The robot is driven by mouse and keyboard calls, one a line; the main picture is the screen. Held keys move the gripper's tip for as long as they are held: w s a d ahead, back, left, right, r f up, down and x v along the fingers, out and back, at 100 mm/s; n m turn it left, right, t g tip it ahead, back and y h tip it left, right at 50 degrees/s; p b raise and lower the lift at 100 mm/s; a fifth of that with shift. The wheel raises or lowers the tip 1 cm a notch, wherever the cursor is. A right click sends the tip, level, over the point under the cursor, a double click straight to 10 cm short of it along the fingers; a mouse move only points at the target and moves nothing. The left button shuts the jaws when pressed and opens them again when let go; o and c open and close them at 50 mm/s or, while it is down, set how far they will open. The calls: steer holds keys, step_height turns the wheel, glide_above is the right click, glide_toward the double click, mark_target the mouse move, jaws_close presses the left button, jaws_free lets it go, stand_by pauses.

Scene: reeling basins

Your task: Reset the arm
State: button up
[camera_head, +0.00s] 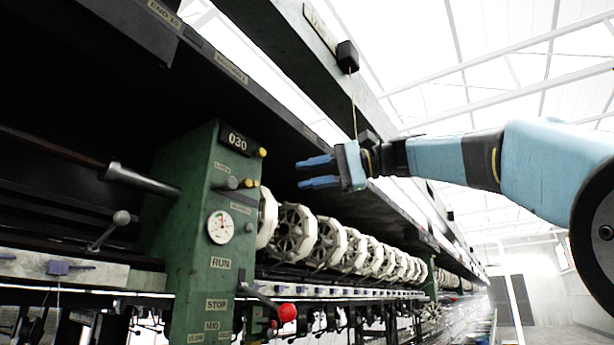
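My gripper (300,173) is at the end of my light blue arm (470,160), which reaches in from the right. Its two blue fingers point left, one above the other, with a gap between them and nothing seen in the gap. In the picture the fingers are right of the green machine post (200,200) and above the row of white reels (325,240). A thin cord (354,110) hangs from a dark block (347,56) and runs down to the gripper's top; I cannot tell whether it touches.
The green post bears a "030" plate (237,141), a round gauge (220,227) and several knobs. A red ball-ended lever (287,312) sticks out low down. A long dark beam (260,95) runs above the reels. Open space lies at the lower right.

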steer(key=shift+f, duration=0.1)
stand_by(0.3)
steer(key=s+d+f+t+h, duration=0.1)
steer(key=s+d+f+h, duration=0.4)
steer(key=f, duration=1.3)
steer(key=s+d+f+t+h, duration=0.1)
steer(key=s+d+f+h, duration=0.4)
steer(key=d+f, duration=0.5)
steer(key=s+d+f+t+h, duration=0.1)
steer(key=s+d+f+h, duration=0.3)
steer(key=f, duration=2.2)
steer(key=d+h, duration=0.2)
steer(key=d, duration=0.2)
steer(key=shift+s+f, duration=0.15)
steer(key=shift+s, duration=0.25)
